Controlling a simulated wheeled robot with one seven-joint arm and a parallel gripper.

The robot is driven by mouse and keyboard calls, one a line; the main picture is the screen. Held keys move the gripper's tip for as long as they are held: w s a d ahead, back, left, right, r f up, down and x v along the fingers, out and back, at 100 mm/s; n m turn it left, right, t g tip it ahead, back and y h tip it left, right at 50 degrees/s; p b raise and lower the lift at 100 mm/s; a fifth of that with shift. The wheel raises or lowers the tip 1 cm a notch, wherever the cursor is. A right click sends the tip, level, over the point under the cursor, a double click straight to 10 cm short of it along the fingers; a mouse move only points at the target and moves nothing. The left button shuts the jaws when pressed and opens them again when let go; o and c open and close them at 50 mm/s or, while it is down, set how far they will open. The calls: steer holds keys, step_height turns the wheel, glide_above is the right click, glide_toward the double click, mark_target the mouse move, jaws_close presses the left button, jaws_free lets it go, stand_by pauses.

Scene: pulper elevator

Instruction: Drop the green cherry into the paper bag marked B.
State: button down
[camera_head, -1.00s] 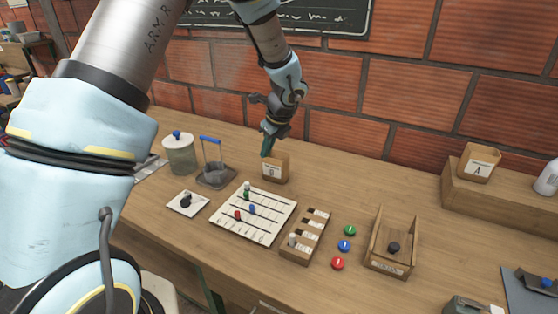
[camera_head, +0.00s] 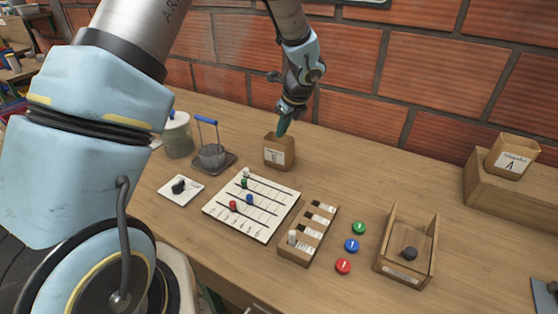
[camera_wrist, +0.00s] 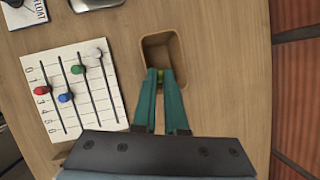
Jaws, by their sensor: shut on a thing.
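The paper bag marked B (camera_head: 279,155) is a small brown open-topped bag standing on the bench near the wall. In the wrist view its open mouth (camera_wrist: 146,45) shows from above. My gripper (camera_head: 283,128) points down just over the bag's opening. In the wrist view its green fingertips (camera_wrist: 161,80) are closed together on the green cherry (camera_wrist: 161,73), of which only a small part shows between the tips. The cherry is at the near side of the bag's mouth; how deep it sits is hard to tell. The cherry is hidden in the head view.
A slider board (camera_head: 252,207) with coloured knobs lies in front of the bag. Bag A (camera_head: 511,157) is on a raised wooden block at the right.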

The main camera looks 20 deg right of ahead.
steer(key=shift+f+b, duration=0.3)
steer(key=shift+f, duration=0.4)
steer(key=c, duration=0.9)
jaws_free()
steer(key=b+v, duration=0.2)
steer(key=v, duration=0.9)
